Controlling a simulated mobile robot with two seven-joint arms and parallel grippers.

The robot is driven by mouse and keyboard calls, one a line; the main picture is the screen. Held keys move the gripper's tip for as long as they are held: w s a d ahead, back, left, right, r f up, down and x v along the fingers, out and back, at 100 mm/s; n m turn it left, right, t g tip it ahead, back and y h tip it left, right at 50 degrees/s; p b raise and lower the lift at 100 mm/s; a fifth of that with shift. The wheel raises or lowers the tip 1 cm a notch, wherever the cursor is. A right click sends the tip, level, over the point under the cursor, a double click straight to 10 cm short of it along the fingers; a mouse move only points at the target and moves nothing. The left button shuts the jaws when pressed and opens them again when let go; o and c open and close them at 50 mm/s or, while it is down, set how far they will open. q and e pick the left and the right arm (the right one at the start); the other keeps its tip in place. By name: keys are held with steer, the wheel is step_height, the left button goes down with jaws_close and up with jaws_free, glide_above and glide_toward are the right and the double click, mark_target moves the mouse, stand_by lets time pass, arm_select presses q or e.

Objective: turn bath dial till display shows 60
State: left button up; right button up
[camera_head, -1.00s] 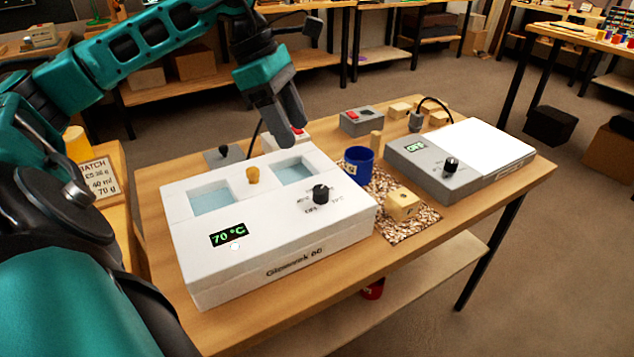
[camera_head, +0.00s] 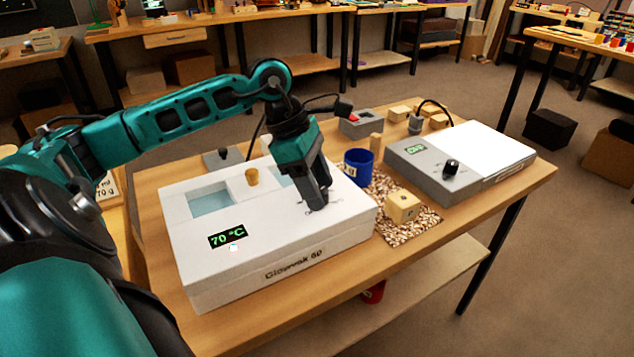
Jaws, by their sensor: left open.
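The white bath box (camera_head: 200,270) stands on the wooden table, with its front toward me. Its display (camera_head: 227,237) reads 70 °C in green. The black bath dial, on the right part of the box top, is hidden behind my left gripper (camera_head: 318,203). That gripper points down with its fingertips at the dial's place. It is open; whether the fingers touch the dial cannot be told. My right gripper is not in view.

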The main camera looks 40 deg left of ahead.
arm_select(q)
steer(key=shift+c, duration=0.3)
jaws_close()
